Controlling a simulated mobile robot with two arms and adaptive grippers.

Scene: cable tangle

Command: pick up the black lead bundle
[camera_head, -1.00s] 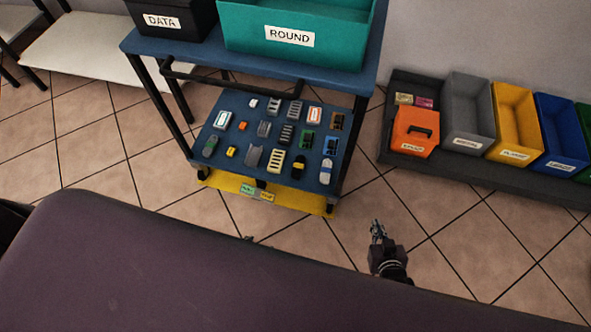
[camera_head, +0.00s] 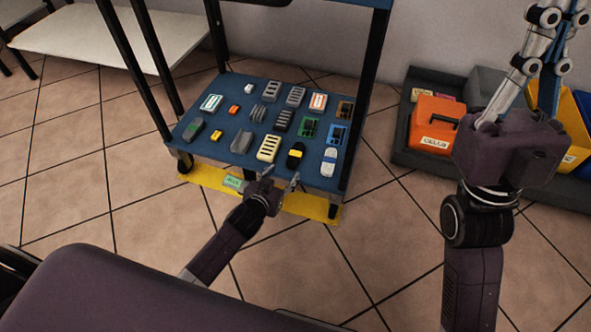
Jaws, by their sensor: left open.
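A black item with a yellow band (camera_head: 295,156) lies near the front edge of the blue lower shelf (camera_head: 215,163). It is too small to tell for sure whether it is the black lead bundle. My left gripper (camera_head: 281,175) is open and empty at the shelf's front edge, just left of and in front of that item, fingers toward the shelf. It appears apart from the item. My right gripper (camera_head: 535,60) is raised large at the right, fingers pointing up to the top edge. Its fingertips are not clearly shown, so its opening is unclear.
Several small parts stand close around the item, including a cream slotted block (camera_head: 268,148) and a white-grey part (camera_head: 328,162). Dark cart posts (camera_head: 363,95) flank the shelf. An orange case (camera_head: 433,124) and bins stand right. The tiled floor is clear.

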